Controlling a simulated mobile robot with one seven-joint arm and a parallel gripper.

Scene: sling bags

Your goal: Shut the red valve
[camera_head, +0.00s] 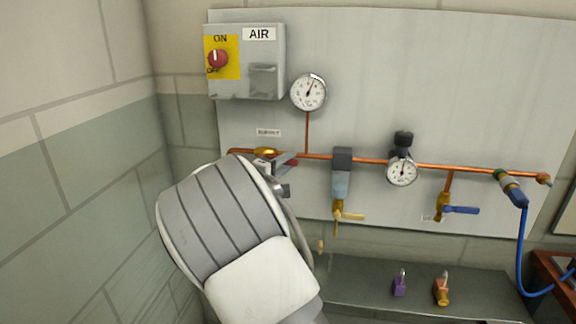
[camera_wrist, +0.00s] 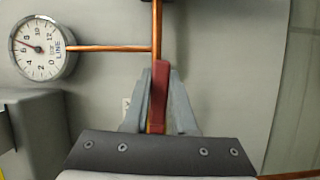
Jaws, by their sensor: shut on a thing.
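The red valve handle (camera_wrist: 161,85) sits between the two grey fingers of my gripper (camera_wrist: 160,98) in the wrist view. The handle lies roughly along the copper pipe, tilted very slightly. In the head view my gripper (camera_head: 284,166) is at the left part of the pipe, and only a little of the red handle (camera_head: 293,161) shows. The brass valve body (camera_head: 265,151) shows just left of the fingers. My wrist hides the area below it.
The copper pipe (camera_head: 445,168) runs across a grey panel (camera_head: 400,70) with a round gauge (camera_head: 308,92) above it. Right of my gripper are a filter (camera_head: 341,175), a regulator gauge (camera_head: 402,171) and a blue-handled valve (camera_head: 460,210). Padlocks (camera_head: 399,285) stand on a shelf below.

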